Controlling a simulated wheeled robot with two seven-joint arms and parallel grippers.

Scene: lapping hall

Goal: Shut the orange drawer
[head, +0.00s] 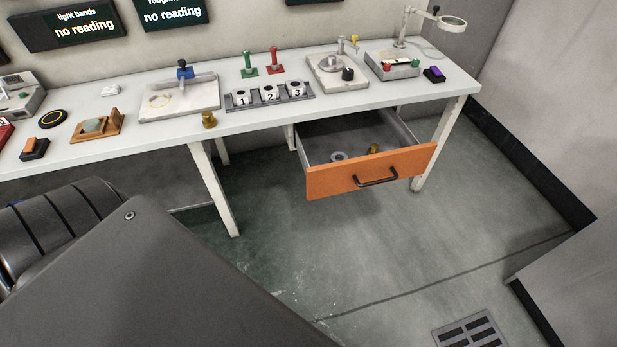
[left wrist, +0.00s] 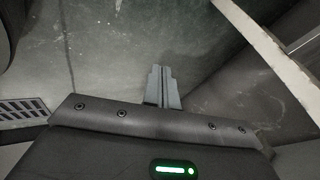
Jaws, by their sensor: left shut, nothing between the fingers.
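The orange drawer (head: 335,177) hangs under the right part of the white bench and is pulled well out. Its orange front has a black bar handle (head: 377,177). Inside its grey tray lie a pale ring (head: 338,156) and a small brass piece (head: 374,148). My left gripper (left wrist: 162,70) shows in the left wrist view, shut and empty above the bare floor. The drawer does not show in that view. Neither gripper shows in the head view, where a dark part of my own body fills the lower left. My right gripper is not in view.
The white bench (head: 110,145) carries a rack of numbered cups (head: 269,97), stands and small tools. A brass weight (head: 208,119) stands near its front edge. Bench legs (head: 214,190) flank the drawer. The floor before the drawer is clear, with a floor grate (head: 470,331).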

